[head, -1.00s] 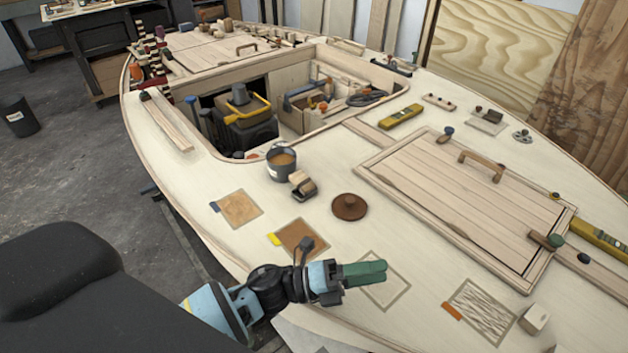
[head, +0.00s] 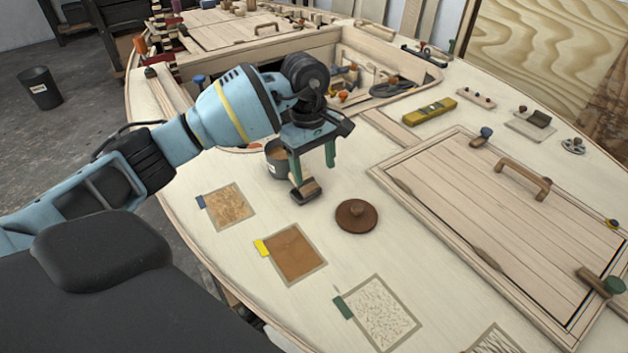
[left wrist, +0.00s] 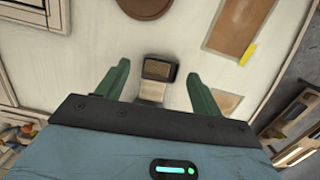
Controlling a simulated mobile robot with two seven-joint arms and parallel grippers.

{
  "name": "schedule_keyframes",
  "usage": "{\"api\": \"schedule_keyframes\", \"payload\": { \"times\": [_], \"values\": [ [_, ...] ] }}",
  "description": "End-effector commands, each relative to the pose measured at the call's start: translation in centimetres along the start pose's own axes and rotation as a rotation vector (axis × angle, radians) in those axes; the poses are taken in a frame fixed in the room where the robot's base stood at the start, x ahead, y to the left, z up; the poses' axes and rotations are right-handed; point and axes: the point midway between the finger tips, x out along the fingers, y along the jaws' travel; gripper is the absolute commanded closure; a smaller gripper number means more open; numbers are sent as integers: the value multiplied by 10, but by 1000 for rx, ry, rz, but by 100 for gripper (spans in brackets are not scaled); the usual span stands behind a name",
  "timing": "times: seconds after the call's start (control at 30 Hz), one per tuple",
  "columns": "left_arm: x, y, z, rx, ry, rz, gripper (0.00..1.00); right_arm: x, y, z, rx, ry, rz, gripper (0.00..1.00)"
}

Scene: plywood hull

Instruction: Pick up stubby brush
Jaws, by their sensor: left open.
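The stubby brush (head: 304,193) lies on the pale plywood deck, a short block with a light wooden part and a dark end. It also shows in the left wrist view (left wrist: 157,69), between the tips of the fingers. My left gripper (head: 313,174) is open and points down over the brush, with its green fingers apart. In the left wrist view the gripper (left wrist: 157,75) has one finger on each side of the brush, and I see no contact. My right gripper is not in view.
A dark pot (head: 275,161) stands just left of the brush, partly behind a finger. A round brown lid (head: 356,216) lies to its right. Framed sample patches (head: 293,254) lie nearer me. A hatch with a handle (head: 522,178) is at right; an open well lies behind.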

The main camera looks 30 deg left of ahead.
Motion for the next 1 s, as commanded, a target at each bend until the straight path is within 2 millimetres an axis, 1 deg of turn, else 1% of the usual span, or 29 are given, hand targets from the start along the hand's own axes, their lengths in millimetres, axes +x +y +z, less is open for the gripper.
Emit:
{"api": "schedule_keyframes", "payload": {
  "times": [0.03, 0.13, 0.23, 0.37, 0.63, 0.77, 0.87, 1.0],
  "values": [
    [-9, -1, -13, 2, 48, -9, 34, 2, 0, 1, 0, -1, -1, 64],
    [-20, -4, -28, 5, 105, -25, 34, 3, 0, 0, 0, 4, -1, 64],
    [-25, -4, -32, 7, 123, -31, 34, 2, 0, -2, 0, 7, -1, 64],
    [-24, -4, -32, 7, 122, -31, 34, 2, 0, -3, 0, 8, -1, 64],
    [0, -5, -34, 6, 119, -33, 34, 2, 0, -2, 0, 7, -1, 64],
    [2, -5, -35, 6, 119, -30, 34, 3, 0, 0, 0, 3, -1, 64],
    [7, -5, -36, 5, 119, -31, 34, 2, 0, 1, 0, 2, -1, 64],
    [26, -4, -41, 6, 117, -32, 34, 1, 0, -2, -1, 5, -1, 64]
  ]
}}
